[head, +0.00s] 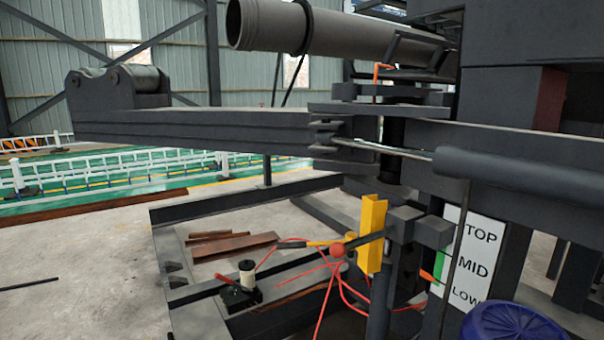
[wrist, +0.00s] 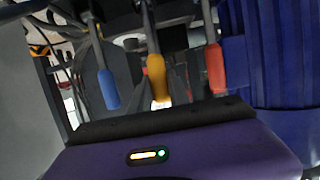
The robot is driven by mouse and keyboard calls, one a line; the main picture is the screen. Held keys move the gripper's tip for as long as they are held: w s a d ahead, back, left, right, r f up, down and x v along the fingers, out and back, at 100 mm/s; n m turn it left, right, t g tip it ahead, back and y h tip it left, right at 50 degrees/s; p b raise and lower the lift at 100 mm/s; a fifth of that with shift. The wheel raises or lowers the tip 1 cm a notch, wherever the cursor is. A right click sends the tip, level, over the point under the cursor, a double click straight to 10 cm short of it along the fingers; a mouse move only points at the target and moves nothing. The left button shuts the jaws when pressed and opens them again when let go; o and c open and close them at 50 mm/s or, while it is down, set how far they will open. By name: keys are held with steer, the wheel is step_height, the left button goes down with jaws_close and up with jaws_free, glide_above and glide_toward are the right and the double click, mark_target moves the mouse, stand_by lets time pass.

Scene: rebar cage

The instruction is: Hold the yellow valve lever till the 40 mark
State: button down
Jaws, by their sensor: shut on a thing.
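In the wrist view, the yellow valve lever (wrist: 156,72) hangs between a blue lever (wrist: 108,90) on its left and a red lever (wrist: 215,68) on its right. My gripper (wrist: 159,88) is shut on the yellow lever, with dark fingers on both sides of its lower part. In the head view, a white sign (head: 474,235) reads TOP, MID and LOW. A small orange pointer (head: 428,276) stands at its left edge, between MID and LOW. A green strip (head: 440,264) runs beside MID. I see no 40 mark. The gripper and levers are outside the head view.
A blue ribbed body (head: 512,322) is at the bottom right of the head view; a blue ribbed surface (wrist: 283,55) stands close right of the levers in the wrist view. Red hoses (head: 330,290) lie near a yellow bracket (head: 373,233). A long grey pipe (head: 340,33) rests above.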

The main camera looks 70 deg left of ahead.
steer(key=shift+s+d+t+b, duration=0.1)
steer(key=shift+s+t+b, duration=0.2)
steer(key=shift+b, duration=0.7)
steer(key=r+p, duration=0.1)
steer(key=p, duration=0.2)
steer(key=shift+w+r, duration=0.1)
steer(key=shift+w, duration=0.3)
steer(key=g+p, duration=0.1)
steer(key=p, duration=0.1)
steer(key=w+p, duration=0.1)
steer(key=p, duration=0.1)
steer(key=shift+w+a+r+g, duration=0.15)
steer(key=shift+a+g, duration=0.15)
steer(key=shift+g, duration=0.1)
steer(key=c, duration=1.3)
jaws_free()
steer(key=shift+f+b, duration=0.5)
steer(key=shift+b, duration=0.05)
steer(key=p+v, duration=0.5)
steer(key=v, duration=0.4)
steer(key=shift+a, duration=0.1)
